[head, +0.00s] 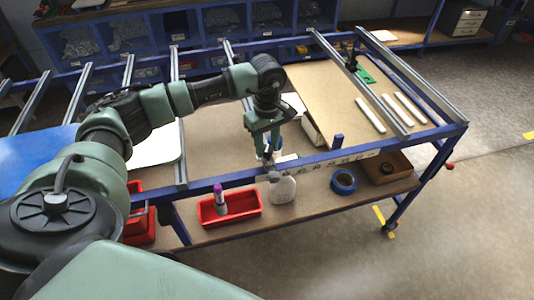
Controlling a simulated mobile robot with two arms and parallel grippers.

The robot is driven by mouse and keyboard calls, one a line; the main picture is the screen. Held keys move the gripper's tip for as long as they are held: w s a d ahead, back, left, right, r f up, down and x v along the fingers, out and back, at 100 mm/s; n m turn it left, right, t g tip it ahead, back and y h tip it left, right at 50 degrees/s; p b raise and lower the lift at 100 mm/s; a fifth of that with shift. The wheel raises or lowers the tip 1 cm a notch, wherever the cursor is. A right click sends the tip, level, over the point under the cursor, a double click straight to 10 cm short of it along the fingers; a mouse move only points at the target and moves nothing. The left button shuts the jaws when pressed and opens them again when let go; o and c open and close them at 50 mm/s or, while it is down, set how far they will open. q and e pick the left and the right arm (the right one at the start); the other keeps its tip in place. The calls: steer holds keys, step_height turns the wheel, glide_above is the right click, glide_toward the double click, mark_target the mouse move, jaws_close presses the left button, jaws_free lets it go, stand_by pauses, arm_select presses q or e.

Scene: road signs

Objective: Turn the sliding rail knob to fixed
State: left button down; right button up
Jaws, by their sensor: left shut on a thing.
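My left gripper (269,158) reaches down from above to the blue front rail (320,158) of the table frame. Its fingers are shut on the small grey sliding rail knob (272,175) at that rail. The fingers and the wrist hide part of the knob, so I cannot tell which way it is turned. My right gripper is not in view.
A white bottle (283,190) stands just below the rail. Red bins (243,207), a blue tape roll (343,181) and a cardboard box (389,167) sit on the lower shelf. A board (335,93) with white strips lies on the frame.

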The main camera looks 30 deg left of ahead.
arm_select(q)
steer(key=m+b, duration=0.6)
steer(key=shift+f+m, duration=0.15)
steer(key=shift+m, duration=0.15)
steer(key=shift+m+b, duration=1.1)
steer(key=shift+m, duration=0.1)
steer(key=shift+r+m+b, duration=0.2)
steer(key=shift+m+b, duration=0.65)
steer(key=shift+m, duration=0.65)
steer(key=c, duration=1)
jaws_free()
